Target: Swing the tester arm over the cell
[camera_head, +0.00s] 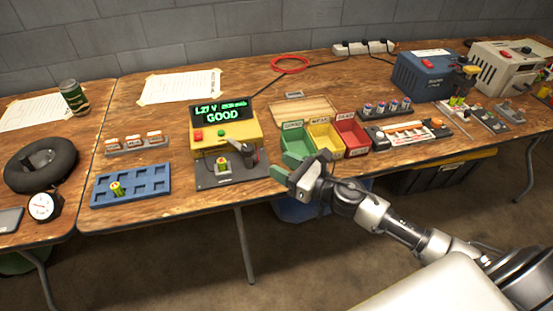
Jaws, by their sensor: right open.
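The yellow tester (225,136) stands on the left-middle of the table, its display lit with a voltage and "GOOD". On the dark plate (232,180) in front of it, a small cell (222,164) stands upright. The dark tester arm (243,154) is at the right of the cell and reaches towards its top; I cannot tell whether it touches. My right gripper (291,176) is open and empty at the table's front edge, right of the tester plate and apart from the arm. My left gripper is not in view.
A blue tray (131,186) with one cell lies left of the tester. Green (298,145), yellow (326,140) and red (352,137) bins stand just behind and right of my right gripper. A black ring (40,164) and a round gauge (43,205) are far left.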

